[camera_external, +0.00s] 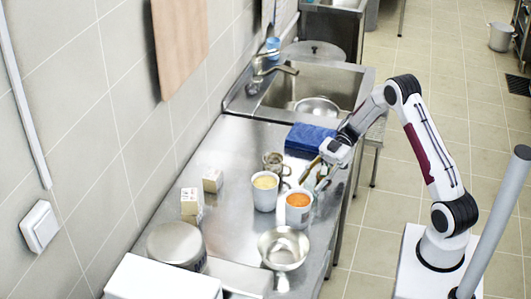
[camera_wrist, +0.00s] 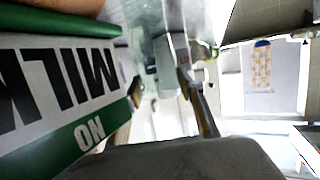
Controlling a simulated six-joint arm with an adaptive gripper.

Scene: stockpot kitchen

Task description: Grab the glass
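My gripper (camera_external: 313,176) is low over the right side of the steel counter, by the white pot of orange food. Its fingers look spread apart. A small clear, shiny shape at the fingers may be the glass, but it is too small to tell in the external view. In the wrist view the fingers of my gripper (camera_wrist: 168,100) stand apart, with a pale see-through upright shape, possibly the glass (camera_wrist: 164,62), beyond and between them. I cannot tell whether they touch it.
The pot of orange food (camera_external: 298,207), a pot of yellow food (camera_external: 265,191), a metal mug (camera_external: 273,161) and a steel bowl (camera_external: 283,248) crowd the area. A green-white milk carton (camera_wrist: 60,90) fills the wrist view's left.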

